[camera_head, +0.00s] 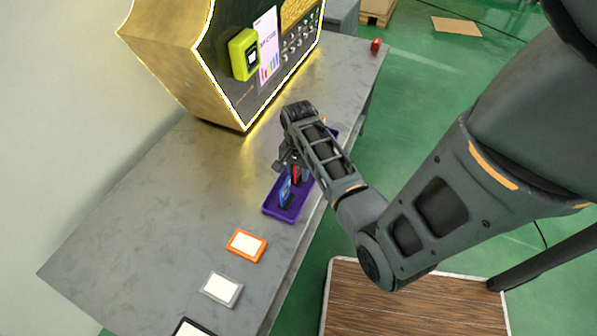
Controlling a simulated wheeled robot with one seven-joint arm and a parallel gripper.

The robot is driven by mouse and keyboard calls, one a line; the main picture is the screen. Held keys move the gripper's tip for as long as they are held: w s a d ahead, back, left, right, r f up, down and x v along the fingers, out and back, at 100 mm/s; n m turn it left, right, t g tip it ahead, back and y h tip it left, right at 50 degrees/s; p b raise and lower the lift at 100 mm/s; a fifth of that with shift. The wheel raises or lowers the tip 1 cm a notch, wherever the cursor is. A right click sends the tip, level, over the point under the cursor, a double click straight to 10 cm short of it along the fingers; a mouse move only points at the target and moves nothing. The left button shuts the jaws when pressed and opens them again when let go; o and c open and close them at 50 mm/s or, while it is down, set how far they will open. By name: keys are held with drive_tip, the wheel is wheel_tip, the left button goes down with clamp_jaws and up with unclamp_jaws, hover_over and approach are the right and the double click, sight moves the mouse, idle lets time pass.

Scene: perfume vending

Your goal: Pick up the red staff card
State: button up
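A purple tray (272,212) lies on the grey table near its right edge. A blue card (285,192) stands upright in it. A small red piece (297,174), which looks like the red staff card, shows just behind the blue card, close to my gripper. My forearm and wrist cover the far part of the tray and much of the red card. My gripper (284,163) points down at the tray's left side, beside the red card. Its fingers are small and partly hidden, so I cannot tell whether they are open or touching the card.
A gold and black vending machine (185,75) with a lime-green card reader (243,54) stands at the back of the table (150,220). An orange-framed card (246,246) and a grey-framed card (222,289) lie in front. A small red object (376,45) sits at the far corner.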

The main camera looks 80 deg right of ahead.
clamp_jaws()
drive_tip(key=shift+r, duration=0.1)
